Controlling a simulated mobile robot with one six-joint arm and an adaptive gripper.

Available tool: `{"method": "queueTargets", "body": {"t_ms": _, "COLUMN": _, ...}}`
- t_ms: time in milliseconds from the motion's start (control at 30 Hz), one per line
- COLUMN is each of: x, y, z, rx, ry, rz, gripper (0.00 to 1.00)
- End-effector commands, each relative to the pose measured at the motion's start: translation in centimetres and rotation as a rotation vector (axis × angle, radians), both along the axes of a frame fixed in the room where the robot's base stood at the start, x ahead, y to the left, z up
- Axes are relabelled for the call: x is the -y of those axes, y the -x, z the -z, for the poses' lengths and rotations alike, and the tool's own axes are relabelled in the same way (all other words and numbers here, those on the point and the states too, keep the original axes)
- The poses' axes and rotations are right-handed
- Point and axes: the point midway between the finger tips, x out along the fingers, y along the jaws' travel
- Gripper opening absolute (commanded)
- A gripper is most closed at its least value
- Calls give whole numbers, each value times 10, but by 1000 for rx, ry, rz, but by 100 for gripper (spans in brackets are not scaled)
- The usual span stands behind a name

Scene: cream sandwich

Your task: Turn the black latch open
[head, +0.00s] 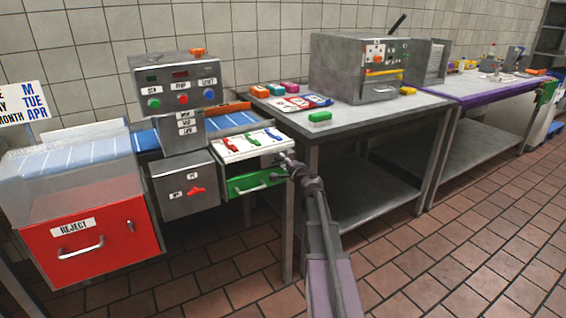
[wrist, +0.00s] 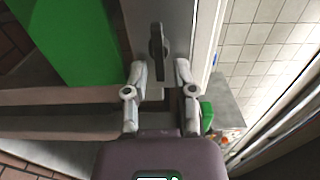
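A dark, narrow latch (wrist: 157,45) shows in the wrist view on a grey metal side panel (wrist: 178,22) beside a green drawer front. It points along the picture's vertical. My gripper (wrist: 160,70) is open, with its two fingertips apart on either side of the line of the latch, close to its lower end. I cannot tell whether the fingers touch it. In the head view my gripper (head: 287,160) is at the right side of the box with the green drawer (head: 252,183). The latch is not clearly visible there.
The grey table (head: 345,118) stands close to the right of my gripper, with a green block (head: 320,117) on it. A white panel with coloured levers (head: 250,143) lies above the drawer. A red reject bin (head: 92,225) is at the left. The floor at right is clear.

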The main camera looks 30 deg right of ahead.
Motion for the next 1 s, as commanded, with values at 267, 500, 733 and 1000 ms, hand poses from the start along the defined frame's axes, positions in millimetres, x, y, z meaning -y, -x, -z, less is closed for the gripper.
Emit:
{"method": "queueTargets", "body": {"t_ms": 267, "x": 0, "y": 0, "z": 0, "rx": 0, "ry": 2, "rz": 0, "gripper": 46}}
{"method": "queueTargets", "body": {"t_ms": 500, "x": -1, "y": 6, "z": 0, "rx": 0, "ry": 2, "rz": 0, "gripper": 46}}
{"method": "queueTargets", "body": {"t_ms": 733, "x": -1, "y": 29, "z": 0, "rx": 0, "ry": 2, "rz": 1, "gripper": 46}}
{"method": "queueTargets", "body": {"t_ms": 1000, "x": -1, "y": 72, "z": 0, "rx": 0, "ry": 2, "rz": 1, "gripper": 46}}
